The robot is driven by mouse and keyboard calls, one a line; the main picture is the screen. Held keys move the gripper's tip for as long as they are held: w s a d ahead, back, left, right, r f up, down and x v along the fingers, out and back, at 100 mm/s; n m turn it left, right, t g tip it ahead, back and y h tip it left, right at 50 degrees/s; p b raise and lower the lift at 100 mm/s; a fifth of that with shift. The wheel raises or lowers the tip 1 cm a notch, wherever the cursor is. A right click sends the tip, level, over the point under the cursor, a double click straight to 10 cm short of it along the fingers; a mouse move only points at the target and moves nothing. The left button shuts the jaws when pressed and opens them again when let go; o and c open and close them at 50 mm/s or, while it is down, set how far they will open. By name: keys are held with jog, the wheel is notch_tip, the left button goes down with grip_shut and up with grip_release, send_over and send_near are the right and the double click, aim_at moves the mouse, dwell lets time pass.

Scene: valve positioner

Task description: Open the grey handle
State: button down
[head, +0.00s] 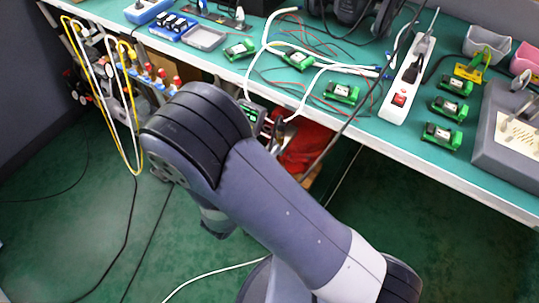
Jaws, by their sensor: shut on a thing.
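My arm (285,210) fills the middle of the head view, its elbow (200,130) at the upper left of it. I cannot make out my gripper; the arm hides the area behind it. I cannot pick out a grey handle for certain. A small dark and grey device with green parts (262,122) shows partly just past the arm, below the table edge; I cannot tell what it is. A row of valves with red and blue handles (160,78) stands at the left, by the table's front edge.
A green-topped table (440,160) crosses the top and right. It holds green modules (342,92), a white power strip (408,80) and a grey tray (205,37). Yellow and white hoses (125,150) hang at the left. Cables lie on the green floor (75,225).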

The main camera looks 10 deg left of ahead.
jog(key=m+b, duration=0.2)
jog(key=m, duration=0.2)
jog(key=shift+m+b, duration=0.4)
jog(key=shift+m, duration=0.3)
jog(key=c, duration=1.5)
grip_release()
jog(key=shift+s, duration=0.1)
jog(key=v, duration=1)
jog(key=shift+s+a+p, duration=0.15)
jog(key=shift+s+p, duration=0.1)
jog(key=shift+p, duration=0.15)
